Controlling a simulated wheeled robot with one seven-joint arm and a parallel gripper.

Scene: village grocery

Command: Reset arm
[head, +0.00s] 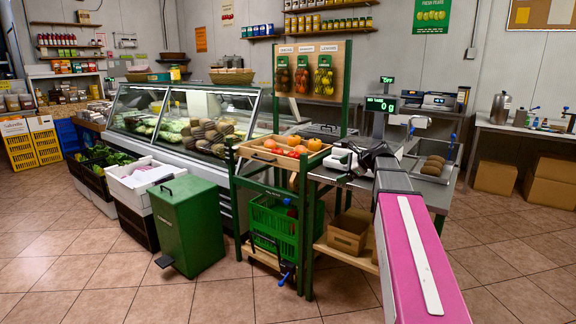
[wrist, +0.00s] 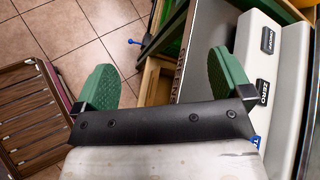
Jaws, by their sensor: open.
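My gripper (wrist: 164,82) is open, with its two green pads wide apart and nothing between them in the wrist view. In the head view my pink arm reaches from the lower right to the counter, and its dark wrist end is beside the white scale (head: 342,157). The scale also shows in the wrist view (wrist: 273,85), close to the right finger, with its ZERO button visible. I cannot tell whether they touch. The fingertips are hard to make out in the head view.
A wooden tray of tomatoes (head: 256,154) stands left of the arm, above a green crate (head: 267,226). A tray of brown round items (head: 428,177) is right of the arm. A green bin (head: 186,225) stands left.

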